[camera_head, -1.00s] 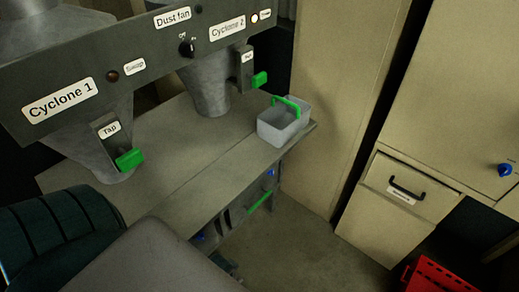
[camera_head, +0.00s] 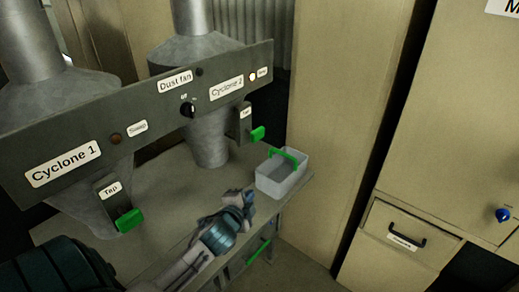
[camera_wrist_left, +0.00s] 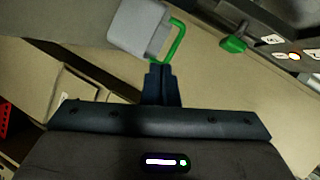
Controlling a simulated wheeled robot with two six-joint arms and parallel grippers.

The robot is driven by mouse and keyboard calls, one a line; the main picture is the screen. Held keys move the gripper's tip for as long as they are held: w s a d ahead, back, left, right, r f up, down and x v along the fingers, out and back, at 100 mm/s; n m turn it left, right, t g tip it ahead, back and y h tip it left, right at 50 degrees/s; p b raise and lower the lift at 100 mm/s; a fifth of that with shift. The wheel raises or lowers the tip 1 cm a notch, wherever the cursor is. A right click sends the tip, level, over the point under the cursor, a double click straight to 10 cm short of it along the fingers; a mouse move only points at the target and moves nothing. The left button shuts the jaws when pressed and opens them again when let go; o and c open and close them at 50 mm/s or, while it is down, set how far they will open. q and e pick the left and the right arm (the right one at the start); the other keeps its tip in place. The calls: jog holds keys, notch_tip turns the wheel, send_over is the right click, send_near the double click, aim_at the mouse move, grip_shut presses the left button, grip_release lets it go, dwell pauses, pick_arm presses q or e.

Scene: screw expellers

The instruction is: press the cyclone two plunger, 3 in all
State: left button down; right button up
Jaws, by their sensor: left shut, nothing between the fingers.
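The cyclone two plunger is the green block (camera_head: 257,134) under the "Tap" label, below the Cyclone 2 sign (camera_head: 227,88). It also shows at the upper right of the left wrist view (camera_wrist_left: 234,44). My left gripper (camera_head: 247,196) is over the table, left of the grey bin and below the plunger in the head view, apart from it. Its fingers are shut and empty; they also show in the left wrist view (camera_wrist_left: 160,68). A pale lamp (camera_head: 252,77) is lit beside the Cyclone 2 sign. My right gripper is not in view.
A grey bin (camera_head: 283,180) with a green handle (camera_head: 284,154) stands at the table's right end, close to my left gripper. Cyclone 1 has its own green plunger (camera_head: 130,221) at left. A cabinet with a drawer (camera_head: 396,237) stands at right.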

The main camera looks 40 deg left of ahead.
aim_at(257, 134)
pick_arm(q)
jog(key=w+r+m+t+h, duration=0.1)
jog(key=w+r+m+t, duration=0.2)
jog(key=r, duration=0.5)
jog(key=shift+w+a+r+m+t, duration=0.3)
jog(key=shift+w+a+m, duration=0.1)
jog(key=shift+w+m, duration=0.55)
jog(key=shift+s, duration=0.1)
jog(key=w+a+b, duration=0.2)
jog(key=w+a, duration=0.3)
jog(key=w, duration=0.5)
jog(key=shift+w+a, duration=0.15)
jog(key=shift+a, duration=0.2)
jog(key=shift+f, duration=0.1)
